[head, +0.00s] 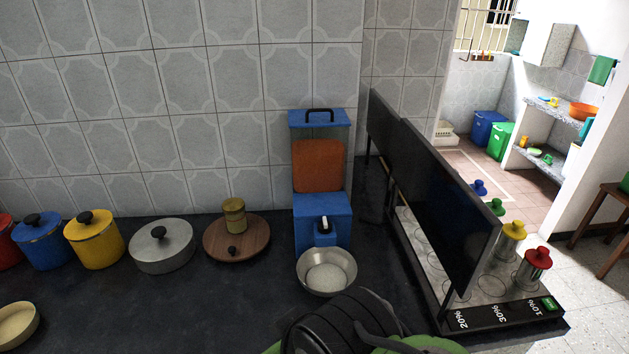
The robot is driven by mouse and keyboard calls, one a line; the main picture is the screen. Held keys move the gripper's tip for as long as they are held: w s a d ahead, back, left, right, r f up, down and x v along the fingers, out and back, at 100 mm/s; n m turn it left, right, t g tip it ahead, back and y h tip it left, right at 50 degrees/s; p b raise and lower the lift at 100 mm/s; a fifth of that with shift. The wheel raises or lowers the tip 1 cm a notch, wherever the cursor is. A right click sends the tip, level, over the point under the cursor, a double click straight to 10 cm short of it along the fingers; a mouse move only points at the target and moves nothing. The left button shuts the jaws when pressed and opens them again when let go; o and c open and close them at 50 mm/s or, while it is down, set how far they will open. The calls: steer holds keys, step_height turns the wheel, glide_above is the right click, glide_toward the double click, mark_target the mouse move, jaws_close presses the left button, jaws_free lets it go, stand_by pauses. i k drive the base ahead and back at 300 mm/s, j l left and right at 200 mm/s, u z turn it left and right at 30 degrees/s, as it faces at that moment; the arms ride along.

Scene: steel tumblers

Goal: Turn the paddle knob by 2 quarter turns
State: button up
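A blue dispenser stands against the tiled wall, with an orange panel (318,166) and a black handle on top. On the front of its blue lower part (323,209) is a small white piece (324,224), which looks like the paddle knob. It appears roughly upright, but it is too small to read its exact angle. A metal bowl (327,281) with pale contents sits right below it. Dark and green parts of my arm show at the bottom edge. My gripper's fingers do not show, so nothing is seen touching the knob.
A wooden board (237,240) with a small yellowish jar, a grey lidded pot (162,246) and yellow (94,239) and blue (43,241) canisters line the wall at left. A dark upright panel (440,205) and a rack of steel tumblers stand at right. The front-left counter is mostly clear.

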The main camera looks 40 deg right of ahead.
mark_target(324, 226)
steer(key=j+z, duration=0.15)
steer(key=z, duration=0.2)
steer(key=i+j+z, duration=0.1)
steer(key=z, duration=0.3)
steer(key=j+z, duration=0.35)
steer(key=l, duration=0.1)
